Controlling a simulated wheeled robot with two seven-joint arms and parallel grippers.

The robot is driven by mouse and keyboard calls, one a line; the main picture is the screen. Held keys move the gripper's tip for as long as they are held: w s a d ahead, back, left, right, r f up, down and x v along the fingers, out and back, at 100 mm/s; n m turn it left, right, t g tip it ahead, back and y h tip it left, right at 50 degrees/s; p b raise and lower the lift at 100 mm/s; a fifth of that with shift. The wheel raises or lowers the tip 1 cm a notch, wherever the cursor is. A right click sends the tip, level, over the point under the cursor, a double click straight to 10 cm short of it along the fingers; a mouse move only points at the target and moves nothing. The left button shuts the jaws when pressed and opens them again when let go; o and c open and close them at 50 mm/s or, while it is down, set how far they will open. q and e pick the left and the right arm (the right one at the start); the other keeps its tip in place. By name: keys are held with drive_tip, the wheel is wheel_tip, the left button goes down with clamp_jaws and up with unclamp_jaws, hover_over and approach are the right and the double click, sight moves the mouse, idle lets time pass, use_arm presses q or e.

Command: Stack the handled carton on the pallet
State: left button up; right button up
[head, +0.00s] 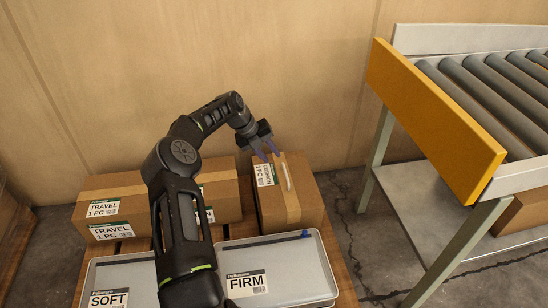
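The brown handled carton (305,205) stands at the back right of the wooden pallet (341,262), with a white handle strip on top and a green-and-white label at its upper left. I cannot tell whether the fingers touch the carton. My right gripper is out of view.
Flat cases marked SOFT (135,275) and FIRM (290,262) lie in front. A roller conveyor (480,95) with a yellow end board (430,115) stands right. A wall closes the back.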

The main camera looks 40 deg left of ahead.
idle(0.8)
